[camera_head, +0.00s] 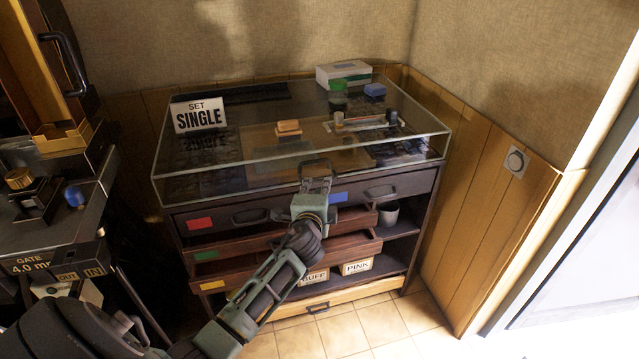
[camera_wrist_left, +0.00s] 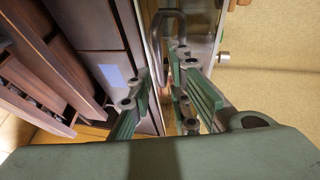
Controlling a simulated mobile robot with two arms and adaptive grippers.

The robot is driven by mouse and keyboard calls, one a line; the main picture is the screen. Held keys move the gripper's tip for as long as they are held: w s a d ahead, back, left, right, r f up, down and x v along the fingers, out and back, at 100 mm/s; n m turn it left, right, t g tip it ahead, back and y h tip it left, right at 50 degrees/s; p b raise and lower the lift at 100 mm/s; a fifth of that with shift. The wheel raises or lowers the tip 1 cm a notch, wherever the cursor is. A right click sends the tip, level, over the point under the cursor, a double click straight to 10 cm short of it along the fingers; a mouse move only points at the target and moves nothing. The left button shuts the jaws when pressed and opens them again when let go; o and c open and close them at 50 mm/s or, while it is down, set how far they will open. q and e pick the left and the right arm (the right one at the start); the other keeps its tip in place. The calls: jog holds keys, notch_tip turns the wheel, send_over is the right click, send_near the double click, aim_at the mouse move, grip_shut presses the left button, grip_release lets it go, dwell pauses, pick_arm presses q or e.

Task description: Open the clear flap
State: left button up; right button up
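The clear flap (camera_head: 262,135) is a transparent cover lying down over the top of the dark cabinet. A grey metal handle (camera_head: 316,164) is at its front edge; it also shows in the left wrist view (camera_wrist_left: 164,22). My left gripper (camera_head: 317,184) is at the handle, in front of the cabinet. In the left wrist view its green-padded fingers (camera_wrist_left: 162,78) are apart, with the handle just ahead of and partly between them. I cannot tell whether they touch it. My right gripper is not in view.
A "SET SINGLE" sign (camera_head: 199,115) and a white box (camera_head: 344,74) stand on the cabinet's top. Below the flap, a drawer with a green label (camera_head: 205,254) sticks out. A machine (camera_head: 60,195) stands at left. Walls close in behind and at right.

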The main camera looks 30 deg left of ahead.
aim_at(320, 182)
pick_arm(q)
jog(key=shift+x, duration=2.1)
jog(key=shift+d+f, duration=0.1)
jog(key=shift+d, duration=0.05)
jog(key=shift+c, duration=0.2)
grip_shut()
